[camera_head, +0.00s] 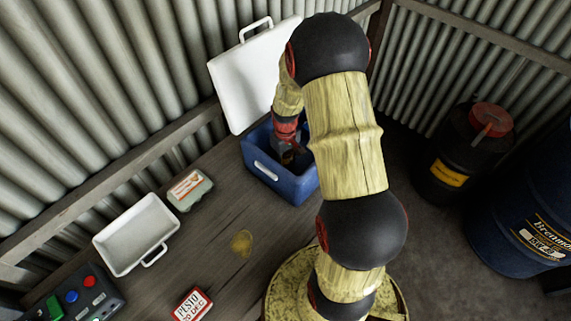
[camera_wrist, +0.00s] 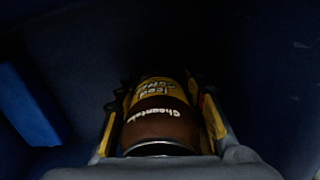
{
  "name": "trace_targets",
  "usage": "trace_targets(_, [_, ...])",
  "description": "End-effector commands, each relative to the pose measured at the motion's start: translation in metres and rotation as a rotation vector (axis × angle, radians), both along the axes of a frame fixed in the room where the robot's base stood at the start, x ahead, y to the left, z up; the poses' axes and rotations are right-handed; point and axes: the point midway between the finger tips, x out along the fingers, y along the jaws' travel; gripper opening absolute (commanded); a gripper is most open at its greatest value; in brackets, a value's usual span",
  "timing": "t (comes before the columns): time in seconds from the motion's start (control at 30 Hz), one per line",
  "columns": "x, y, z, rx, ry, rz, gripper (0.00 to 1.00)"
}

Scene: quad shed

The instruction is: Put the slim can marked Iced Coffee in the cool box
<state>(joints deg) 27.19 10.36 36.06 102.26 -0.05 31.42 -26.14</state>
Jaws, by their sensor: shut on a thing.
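The blue cool box (camera_head: 283,188) stands on the wooden bench against the wall, with its white lid (camera_head: 240,85) standing open behind it. My gripper (camera_head: 287,153) is down inside the box opening in the head view. In the wrist view my gripper (camera_wrist: 161,90) is shut on a can (camera_wrist: 160,120) with brown and yellow bands. Its yellow band carries lettering that reads like "Iced Coff...", partly cut off. Dark blue box walls surround the can. The can's far end is in shadow, so I cannot tell whether it touches the floor.
A blue block (camera_wrist: 27,108) lies left of the can in the wrist view. On the bench are a white tray (camera_head: 137,236), a small carton (camera_head: 189,189), a red-and-white pesto packet (camera_head: 192,306) and a button box (camera_head: 80,298). Drums (camera_head: 455,165) stand at right.

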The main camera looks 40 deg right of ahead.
Motion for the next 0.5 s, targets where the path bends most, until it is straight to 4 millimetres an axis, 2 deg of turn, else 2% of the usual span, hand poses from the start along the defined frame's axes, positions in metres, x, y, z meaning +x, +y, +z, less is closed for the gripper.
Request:
trace_targets(0.27, [0.0007, -0.0003, -0.0017, -0.001, -0.002, 0.0, 0.0])
trace_targets(0.3, [0.0005, -0.0002, -0.0015, -0.001, -0.001, 0.0, 0.4])
trace_targets(0.5, [0.0005, -0.0002, -0.0011, -0.001, -0.001, 0.0, 0.52])
